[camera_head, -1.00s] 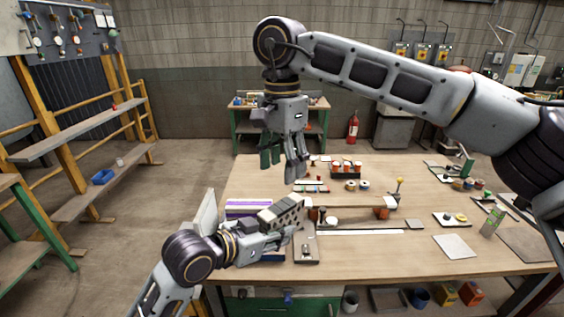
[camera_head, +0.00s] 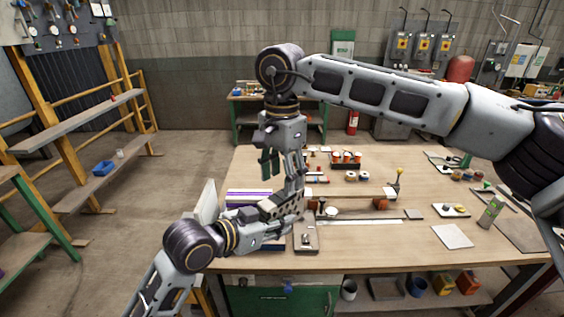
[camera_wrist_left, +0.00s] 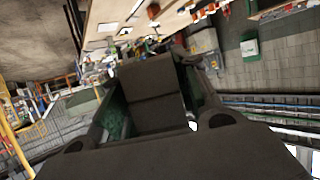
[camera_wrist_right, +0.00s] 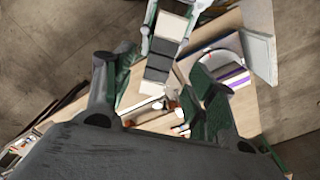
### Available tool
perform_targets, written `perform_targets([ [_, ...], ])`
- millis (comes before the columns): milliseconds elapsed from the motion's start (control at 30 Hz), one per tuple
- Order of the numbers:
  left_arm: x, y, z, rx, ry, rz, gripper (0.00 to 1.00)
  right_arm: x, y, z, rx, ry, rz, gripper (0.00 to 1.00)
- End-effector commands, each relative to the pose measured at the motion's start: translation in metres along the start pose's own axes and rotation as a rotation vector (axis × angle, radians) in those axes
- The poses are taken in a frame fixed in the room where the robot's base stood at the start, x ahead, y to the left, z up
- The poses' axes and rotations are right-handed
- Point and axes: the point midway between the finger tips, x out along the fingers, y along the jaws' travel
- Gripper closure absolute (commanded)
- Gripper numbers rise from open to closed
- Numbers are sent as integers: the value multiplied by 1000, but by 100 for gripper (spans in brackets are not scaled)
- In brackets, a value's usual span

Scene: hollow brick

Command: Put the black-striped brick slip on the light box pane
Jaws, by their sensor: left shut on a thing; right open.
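My left gripper (camera_head: 268,214) is shut on a long block with dark and light bands, which looks like the black-striped brick slip (camera_head: 287,205). It is held above the table's left part. In the right wrist view the slip (camera_wrist_right: 158,62) shows cream and black bands, with its near end between my right fingers. In the left wrist view it is a grey block (camera_wrist_left: 152,98) between green pads. My right gripper (camera_head: 283,172) is open, pointing down close above the slip; contact cannot be told. A pale upright panel (camera_head: 207,202) stands left; whether it is the light box pane is unclear.
A purple-and-white striped stack (camera_head: 248,194) is beside the held slip. A small dark tray (camera_head: 306,236) lies near the table's front edge.

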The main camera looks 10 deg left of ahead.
Motion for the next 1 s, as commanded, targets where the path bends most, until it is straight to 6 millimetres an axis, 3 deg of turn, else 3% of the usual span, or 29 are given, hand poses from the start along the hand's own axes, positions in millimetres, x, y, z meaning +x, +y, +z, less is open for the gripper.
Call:
perform_targets([
  [500,0,0,-1,0,2,0,100,56,0,0,0,0,0,44],
  [1000,0,0,-1,0,2,0,100,63,0,0,0,0,0,46],
])
